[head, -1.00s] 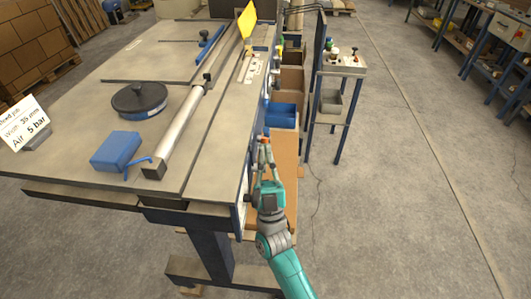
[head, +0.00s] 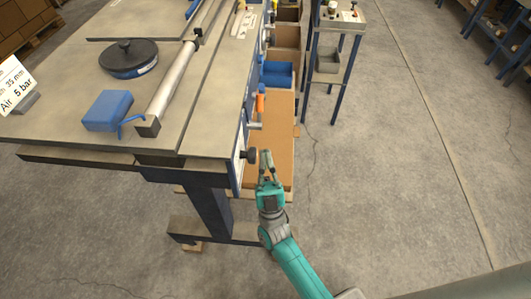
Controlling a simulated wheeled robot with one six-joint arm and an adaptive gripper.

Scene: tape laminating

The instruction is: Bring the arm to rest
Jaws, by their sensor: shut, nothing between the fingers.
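My teal arm (head: 296,266) reaches up from the bottom of the head view. My gripper (head: 266,154) is at its far end, pointing away from me, with its fingers shut and empty. It is beside the right edge of the workbench (head: 60,126), close to a dark round knob (head: 251,155) in the picture. I cannot tell whether it touches the knob. An orange handle (head: 260,101) on the bench side shows beyond the fingertips, apart from them.
On the bench are a black round disc (head: 128,60), a blue block (head: 107,110) and a metal roller bar (head: 176,85). A brown board (head: 272,140) and blue bin (head: 277,74) are along its side. A small stand (head: 339,50) is behind. The floor (head: 400,180) at right is clear.

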